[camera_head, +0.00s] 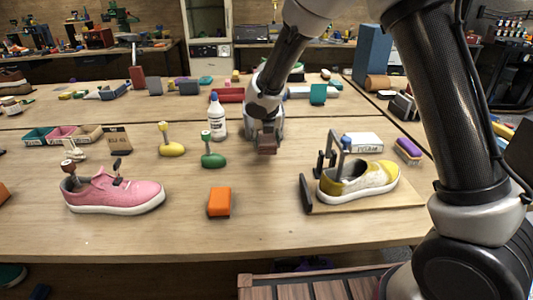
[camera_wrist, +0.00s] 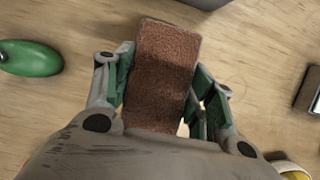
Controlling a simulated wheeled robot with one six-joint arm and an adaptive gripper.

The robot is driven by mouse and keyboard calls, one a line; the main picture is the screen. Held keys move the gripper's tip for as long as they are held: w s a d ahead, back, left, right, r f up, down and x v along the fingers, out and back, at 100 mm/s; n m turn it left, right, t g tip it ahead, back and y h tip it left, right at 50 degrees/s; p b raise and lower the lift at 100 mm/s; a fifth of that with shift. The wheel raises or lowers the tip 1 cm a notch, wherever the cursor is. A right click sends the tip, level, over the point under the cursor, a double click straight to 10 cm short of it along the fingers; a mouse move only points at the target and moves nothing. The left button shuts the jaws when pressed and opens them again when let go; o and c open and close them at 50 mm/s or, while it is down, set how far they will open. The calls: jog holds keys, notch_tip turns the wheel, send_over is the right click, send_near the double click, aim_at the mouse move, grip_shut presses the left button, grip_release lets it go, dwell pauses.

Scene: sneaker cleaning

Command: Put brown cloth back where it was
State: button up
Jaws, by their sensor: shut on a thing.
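The brown cloth (camera_wrist: 162,75), a folded rectangular block, sits between the green-lined fingers of my gripper (camera_wrist: 160,95) in the wrist view. In the head view the brown cloth (camera_head: 267,149) shows as a small brown patch at the tip of my gripper (camera_head: 266,138). My gripper points down over the middle of the table (camera_head: 262,210) and is shut on the cloth. The cloth looks low over the wood; I cannot tell whether it touches it.
A white bottle (camera_head: 218,118) and a green-based brush (camera_head: 213,158) stand left of my gripper. An orange block (camera_head: 219,202) lies in front. A yellow-white sneaker (camera_head: 358,183) is on a stand at right, a pink sneaker (camera_head: 115,192) at left. Bare wood surrounds the cloth.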

aim_at(268, 140)
jog(key=shift+f, duration=2.35)
jog(key=shift+f, duration=0.1)
jog(key=o, duration=0.9)
jog(key=v, duration=0.7)
jog(key=shift+s+d+r, duration=0.15)
jog(key=shift+d+r, duration=0.05)
jog(key=shift+r, duration=0.15)
jog(key=s+d+r+m+h, duration=0.1)
jog(key=s+d+r+m, duration=0.4)
jog(key=d+r+m, duration=0.5)
jog(key=s+d+r+m, duration=0.55)
jog(key=d+m, duration=0.25)
jog(key=d, duration=0.5)
jog(key=s+d+r+m, duration=0.1)
jog(key=s+d+m, duration=0.3)
jog(key=s+m, duration=0.5)
jog(key=s+d+m+y, duration=0.1)
jog(key=s+d+m, duration=0.2)
jog(key=s+m, duration=0.6)
jog(key=s, duration=0.3)
jog(key=shift+d+r, duration=0.4)
